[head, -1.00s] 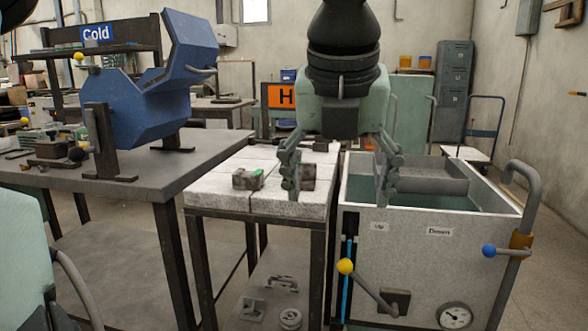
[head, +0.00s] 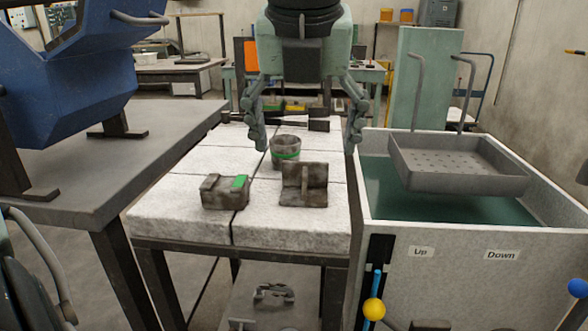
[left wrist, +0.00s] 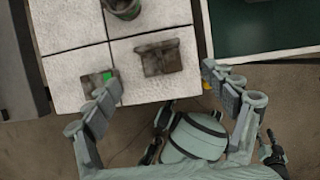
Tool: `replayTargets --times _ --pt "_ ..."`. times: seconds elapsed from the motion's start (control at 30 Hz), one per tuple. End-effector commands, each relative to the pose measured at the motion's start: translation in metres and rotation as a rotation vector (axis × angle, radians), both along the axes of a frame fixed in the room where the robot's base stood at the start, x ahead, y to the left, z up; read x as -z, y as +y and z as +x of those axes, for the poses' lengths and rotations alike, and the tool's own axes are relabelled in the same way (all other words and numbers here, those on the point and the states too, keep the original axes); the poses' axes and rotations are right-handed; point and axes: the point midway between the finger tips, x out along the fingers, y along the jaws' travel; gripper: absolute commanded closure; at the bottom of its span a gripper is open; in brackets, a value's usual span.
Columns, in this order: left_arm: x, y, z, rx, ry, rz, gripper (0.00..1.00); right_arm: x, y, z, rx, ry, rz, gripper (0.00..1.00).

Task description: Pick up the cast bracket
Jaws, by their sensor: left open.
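The cast bracket (head: 304,186) is a dark, rough, angled piece with an upright plate and a rib, standing on the front part of the white-topped table. It also shows in the left wrist view (left wrist: 158,58). My left gripper (head: 303,140) is open and empty, its fingers pointing down, spread wide above the table. In the left wrist view the bracket shows between and beyond the fingertips (left wrist: 160,82), apart from them. My right gripper is not in view.
A dark block with a green patch (head: 222,194) sits left of the bracket. A cup with a green band (head: 286,148) stands behind it. A tank (head: 470,235) with a perforated tray (head: 462,165) is close at right. A grey bench (head: 120,165) is at left.

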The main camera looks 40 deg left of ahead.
Motion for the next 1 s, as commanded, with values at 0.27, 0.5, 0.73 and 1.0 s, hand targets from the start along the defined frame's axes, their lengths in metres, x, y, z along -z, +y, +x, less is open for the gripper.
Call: replayTargets --times 0.27,0.5,0.73,1.0 --pt "0.014 0.003 0.005 0.002 0.003 -0.001 0.16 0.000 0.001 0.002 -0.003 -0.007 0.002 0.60" --pt "0.041 0.008 0.015 0.001 0.006 -0.002 0.16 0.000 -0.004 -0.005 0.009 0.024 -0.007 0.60" --pt "0.069 0.014 0.025 0.000 0.003 -0.002 0.16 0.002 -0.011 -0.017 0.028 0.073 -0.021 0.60" --pt "0.071 0.015 0.027 0.000 -0.002 -0.001 0.16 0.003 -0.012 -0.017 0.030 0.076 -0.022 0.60"
